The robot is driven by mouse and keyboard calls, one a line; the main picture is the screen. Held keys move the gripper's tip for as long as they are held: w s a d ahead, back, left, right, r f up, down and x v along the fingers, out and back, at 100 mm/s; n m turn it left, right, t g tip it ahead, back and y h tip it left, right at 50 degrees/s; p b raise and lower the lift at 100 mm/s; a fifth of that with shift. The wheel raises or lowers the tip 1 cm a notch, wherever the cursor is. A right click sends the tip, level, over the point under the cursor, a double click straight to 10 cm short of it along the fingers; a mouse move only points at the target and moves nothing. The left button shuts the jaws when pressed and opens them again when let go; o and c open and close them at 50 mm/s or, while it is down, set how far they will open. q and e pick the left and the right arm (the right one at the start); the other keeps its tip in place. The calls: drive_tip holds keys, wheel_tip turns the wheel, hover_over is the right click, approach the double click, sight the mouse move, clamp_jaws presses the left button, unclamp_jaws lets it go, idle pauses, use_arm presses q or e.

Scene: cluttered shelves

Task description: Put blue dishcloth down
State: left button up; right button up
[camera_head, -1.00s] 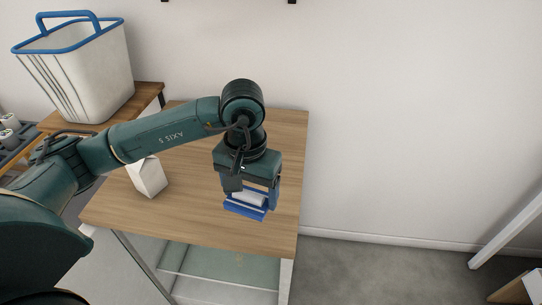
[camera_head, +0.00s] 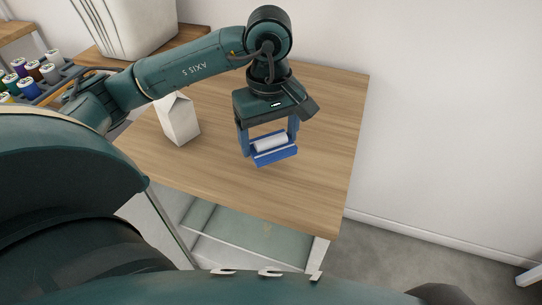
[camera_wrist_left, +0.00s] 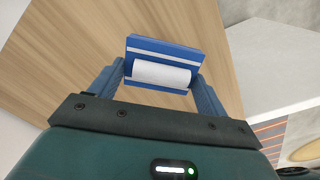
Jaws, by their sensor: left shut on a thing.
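The blue dishcloth (camera_head: 275,155) is a folded blue block with a pale stripe and a white rolled part. My left gripper (camera_head: 270,144) is shut on it, with a finger at each end, over the wooden tabletop (camera_head: 318,110). In the left wrist view the dishcloth (camera_wrist_left: 165,47) sits between the fingertips of the left gripper (camera_wrist_left: 162,72), with bare wood behind it. I cannot tell whether its underside touches the wood. My right gripper is not in view.
A white carton (camera_head: 178,120) stands on the tabletop left of the dishcloth. A white basket (camera_head: 130,25) and a rack of colored spools (camera_head: 35,72) are at the upper left. The tabletop right of the gripper is clear up to its edge by the wall.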

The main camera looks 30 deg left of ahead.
sight(269, 166)
use_arm(q)
drive_tip(key=shift+f+b, duration=0.35)
drive_tip(key=shift+f, duration=2.55)
drive_tip(key=o, duration=1)
drive_tip(key=shift+r, duration=0.1)
drive_tip(key=shift+o, duration=0.2)
wheel_tip(269, 166, up, 11)
drive_tip(key=shift+r+p, duration=0.15)
drive_tip(key=shift+p, duration=0.45)
drive_tip(key=shift+r, duration=0.55)
